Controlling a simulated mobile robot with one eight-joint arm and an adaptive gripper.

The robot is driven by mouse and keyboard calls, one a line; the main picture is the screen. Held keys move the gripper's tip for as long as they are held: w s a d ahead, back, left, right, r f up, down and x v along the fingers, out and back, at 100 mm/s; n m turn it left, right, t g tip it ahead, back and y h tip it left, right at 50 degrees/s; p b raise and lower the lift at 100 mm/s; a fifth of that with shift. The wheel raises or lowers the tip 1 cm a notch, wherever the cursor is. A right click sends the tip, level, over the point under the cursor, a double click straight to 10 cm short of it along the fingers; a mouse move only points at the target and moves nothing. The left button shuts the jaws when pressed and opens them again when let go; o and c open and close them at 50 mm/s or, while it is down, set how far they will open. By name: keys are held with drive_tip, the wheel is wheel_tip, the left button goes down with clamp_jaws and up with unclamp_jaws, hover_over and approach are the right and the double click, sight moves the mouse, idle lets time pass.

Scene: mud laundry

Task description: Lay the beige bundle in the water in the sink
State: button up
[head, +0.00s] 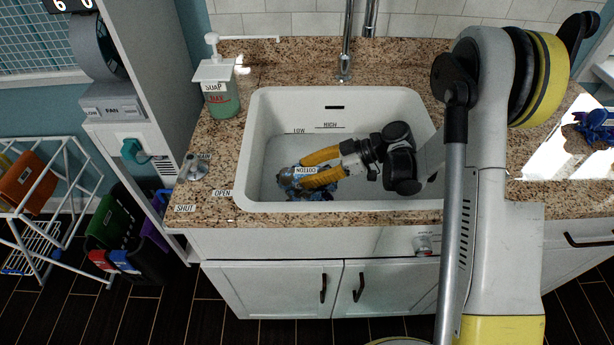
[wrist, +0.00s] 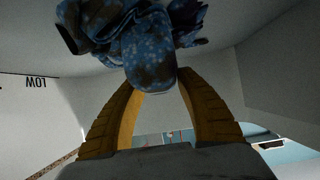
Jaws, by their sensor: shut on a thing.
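My gripper (head: 304,172) is inside the white sink (head: 262,130), with its yellow fingers shut on a cloth bundle (head: 286,178). The bundle looks blue with pale specks and brown patches, not plain beige. In the wrist view the bundle (wrist: 150,50) hangs between and beyond the fingertips of my gripper (wrist: 160,95). It is low in the basin near the front left; I cannot tell whether it touches the bottom. No clear water surface shows; LOW and HIGH marks are on the back wall.
A soap dispenser (head: 218,88) stands behind the sink's left side. A drain lever (head: 194,167) with OPEN and SHUT labels is at the front left. The faucet (head: 345,60) rises behind. Another blue bundle (head: 597,125) lies on the right counter. A drying rack (head: 45,200) stands left.

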drive_tip(key=o, duration=1.4)
drive_tip(key=shift+c, duration=0.2)
drive_tip(key=p+v, duration=0.3)
drive_tip(key=v, duration=0.4)
drive_tip(key=shift+d+r, duration=0.15)
drive_tip(key=shift+d, duration=0.15)
drive_tip(key=r+m, duration=0.1)
drive_tip(key=r, duration=0.1)
drive_tip(key=r+m+h, duration=0.1)
drive_tip(key=r, duration=0.1)
drive_tip(key=s+r+m+t+h, duration=0.1)
drive_tip(key=m, duration=0.1)
drive_tip(key=shift+s+r, duration=0.1)
drive_tip(key=shift+r, duration=0.3)
drive_tip(key=s+d+r+m+t+h, duration=0.2)
drive_tip(key=s+d+r+m+h, duration=0.1)
drive_tip(key=s, duration=0.3)
drive_tip(key=s+d+r+m+t+h, duration=0.1)
drive_tip(key=s+d+r+m+h, duration=0.2)
drive_tip(key=s+m, duration=0.3)
drive_tip(key=s+d+r+m+t+h, duration=0.2)
drive_tip(key=s+d+r+m+h, duration=0.1)
drive_tip(key=s, duration=0.4)
wheel_tip(320, 180, up, 2)
drive_tip(key=shift+d+r+m+t+h, duration=0.1)
drive_tip(key=shift+d+m+t+h, duration=0.2)
drive_tip(key=shift+m+h, duration=0.35)
